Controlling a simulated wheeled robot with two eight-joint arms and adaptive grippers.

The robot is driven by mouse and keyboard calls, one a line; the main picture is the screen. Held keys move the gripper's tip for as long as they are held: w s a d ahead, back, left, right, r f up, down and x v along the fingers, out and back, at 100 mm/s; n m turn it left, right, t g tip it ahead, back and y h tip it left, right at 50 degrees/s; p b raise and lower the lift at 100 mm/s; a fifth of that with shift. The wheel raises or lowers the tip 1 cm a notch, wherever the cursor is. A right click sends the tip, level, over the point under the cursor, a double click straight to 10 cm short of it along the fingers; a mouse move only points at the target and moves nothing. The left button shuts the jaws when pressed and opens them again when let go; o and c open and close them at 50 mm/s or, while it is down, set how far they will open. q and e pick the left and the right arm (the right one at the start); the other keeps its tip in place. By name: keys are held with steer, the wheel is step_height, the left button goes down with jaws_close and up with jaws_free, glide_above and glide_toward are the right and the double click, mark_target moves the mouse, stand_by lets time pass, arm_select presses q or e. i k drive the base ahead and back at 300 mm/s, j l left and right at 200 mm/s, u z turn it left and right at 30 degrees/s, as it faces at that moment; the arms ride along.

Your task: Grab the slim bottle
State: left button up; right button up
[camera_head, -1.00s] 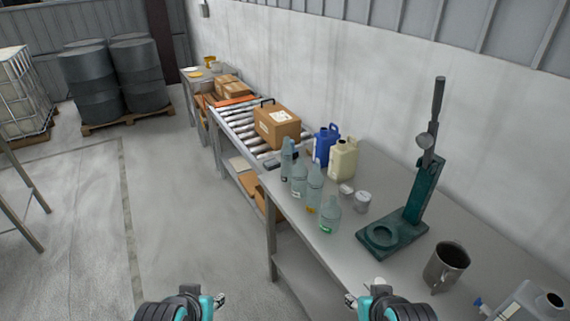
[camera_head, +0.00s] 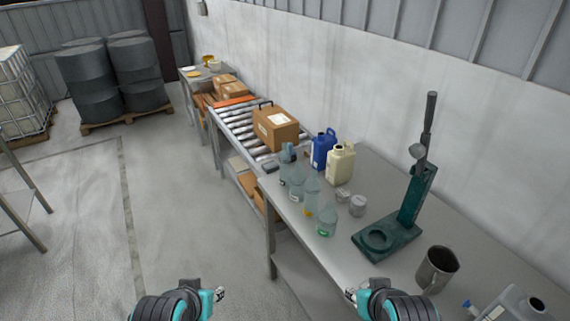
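Several clear, bluish bottles stand upright in a cluster near the left edge of the grey workbench (camera_head: 380,193). A tall, narrow bottle (camera_head: 311,193) with some yellow low on it stands in the middle. Another narrow bottle (camera_head: 285,168) stands at the back, partly overlapped by a neighbouring bottle (camera_head: 297,184). A squatter bottle (camera_head: 327,221) with green near its base is closest. I cannot tell for certain which is the slim one. My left gripper (camera_head: 220,295) and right gripper (camera_head: 350,294) are low in view, apart from the bottles. Their finger gaps are not clear.
Behind the bottles stand a blue jug (camera_head: 323,149) and a cream jug (camera_head: 340,163). Small jars (camera_head: 357,205) sit to their right. A green press (camera_head: 400,225), a metal mug (camera_head: 437,269) and a clear container (camera_head: 515,305) stand nearer.

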mark_target(284, 154)
steer(key=i+j+z, duration=0.15)
steer(key=i+j, duration=0.15)
steer(key=i+j+z, duration=0.35)
steer(key=i+j, duration=0.2)
steer(key=i, duration=0.3)
steer(key=i+j+z, duration=0.3)
steer(key=i+j, duration=0.45)
